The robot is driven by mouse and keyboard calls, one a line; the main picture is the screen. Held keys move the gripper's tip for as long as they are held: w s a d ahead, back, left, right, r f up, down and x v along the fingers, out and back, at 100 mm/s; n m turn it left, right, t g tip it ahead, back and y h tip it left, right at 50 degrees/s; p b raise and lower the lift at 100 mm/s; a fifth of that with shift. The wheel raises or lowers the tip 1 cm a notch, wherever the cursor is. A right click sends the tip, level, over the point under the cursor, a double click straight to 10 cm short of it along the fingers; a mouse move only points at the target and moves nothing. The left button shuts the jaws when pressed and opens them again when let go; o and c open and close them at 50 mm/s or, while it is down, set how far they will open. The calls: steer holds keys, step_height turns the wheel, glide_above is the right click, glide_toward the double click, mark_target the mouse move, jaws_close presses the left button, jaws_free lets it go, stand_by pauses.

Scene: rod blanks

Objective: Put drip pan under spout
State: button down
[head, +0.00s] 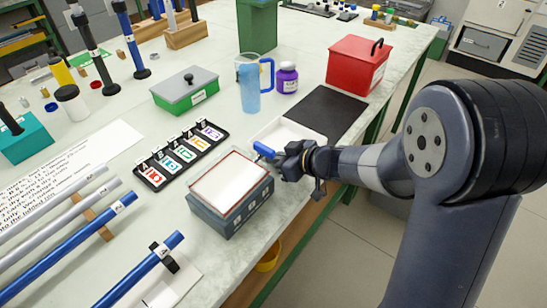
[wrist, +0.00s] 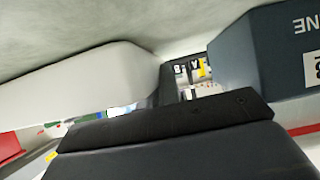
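A shallow white tray (head: 284,128), which looks like the drip pan, lies on the worktop beside the black mat. My gripper (head: 275,157) is low at its near edge and hides part of it. A small blue piece shows at the fingertips; I cannot tell whether it is part of the gripper or a separate thing. In the wrist view a white rounded shape (wrist: 85,83), perhaps the pan, is close on the left, and black gripper parts (wrist: 165,125) fill the foreground. Whether the fingers are open or touch the pan is unclear. I cannot make out a spout.
A dark blue box (head: 232,212) with a white top stands close to my gripper; it seems to show at right in the wrist view (wrist: 255,65). A black card tray (head: 180,155), blue pitcher (head: 249,95), purple jar (head: 287,80) and red box (head: 356,68) stand around. The black mat (head: 325,110) is clear.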

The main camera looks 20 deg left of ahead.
steer(key=c, duration=2.1)
jaws_free()
steer(key=shift+f, duration=0.2)
steer(key=o, duration=0.5)
steer(key=shift+c, duration=0.2)
steer(key=shift+r, duration=0.1)
steer(key=shift+d+r, duration=0.1)
steer(key=shift+r, duration=0.15)
steer(key=p+v, duration=0.3)
steer(key=v, duration=0.7)
steer(key=shift+s+d+r, duration=0.15)
steer(key=shift+d, duration=0.2)
steer(key=shift+s+d+r, duration=0.15)
steer(key=shift+s+d, duration=0.1)
steer(key=shift+d, duration=0.2)
